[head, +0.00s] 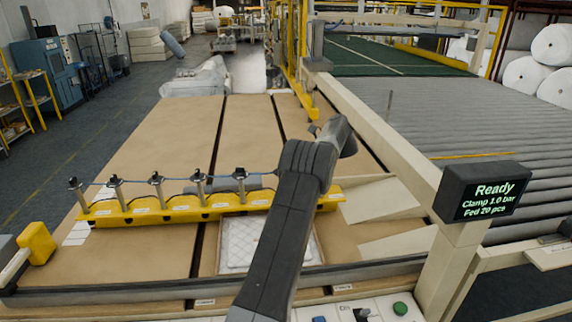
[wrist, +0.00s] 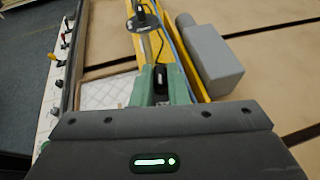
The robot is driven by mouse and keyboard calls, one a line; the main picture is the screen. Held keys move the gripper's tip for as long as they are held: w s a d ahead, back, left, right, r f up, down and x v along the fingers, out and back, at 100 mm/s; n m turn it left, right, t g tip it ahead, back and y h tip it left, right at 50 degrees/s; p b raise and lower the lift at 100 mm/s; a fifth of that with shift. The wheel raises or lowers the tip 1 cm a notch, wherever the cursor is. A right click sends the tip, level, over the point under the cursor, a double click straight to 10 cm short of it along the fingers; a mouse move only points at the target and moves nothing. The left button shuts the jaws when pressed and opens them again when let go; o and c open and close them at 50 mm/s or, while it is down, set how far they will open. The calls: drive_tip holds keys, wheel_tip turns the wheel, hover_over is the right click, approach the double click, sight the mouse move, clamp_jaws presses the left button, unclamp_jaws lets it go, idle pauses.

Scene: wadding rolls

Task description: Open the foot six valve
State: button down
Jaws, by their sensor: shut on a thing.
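A yellow clamp bar (head: 180,210) lies across the brown table in the head view. Several upright foot valves (head: 198,180) with dark tops stand along it, left of my arm. Any valve behind my arm is hidden there, and so is my gripper. In the wrist view the green fingers of my gripper (wrist: 161,88) are shut on a dark valve handle on the yellow bar (wrist: 122,45). The fingers hide most of this handle, and I cannot read its number or tell how it is turned. Another foot valve (wrist: 147,30) with a round collar stands just beyond, apart from the fingers.
A grey box-shaped unit (wrist: 212,65) sits close beside the bar. A white quilted piece (head: 240,240) lies in a frame in front of the bar. A display (head: 485,195) reads "Ready, Clamp 1.0 bar, Fed 20 pcs". A green button (head: 400,308) sits on the front panel.

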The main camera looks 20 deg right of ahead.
drive_tip(key=shift+n+g+y, duration=0.3)
drive_tip(key=shift+n+g, duration=0.2)
drive_tip(key=c, duration=1.4)
unclamp_jaws()
drive_tip(key=shift+w, duration=0.1)
drive_tip(key=shift+c, duration=0.2)
drive_tip(key=shift+r, duration=0.1)
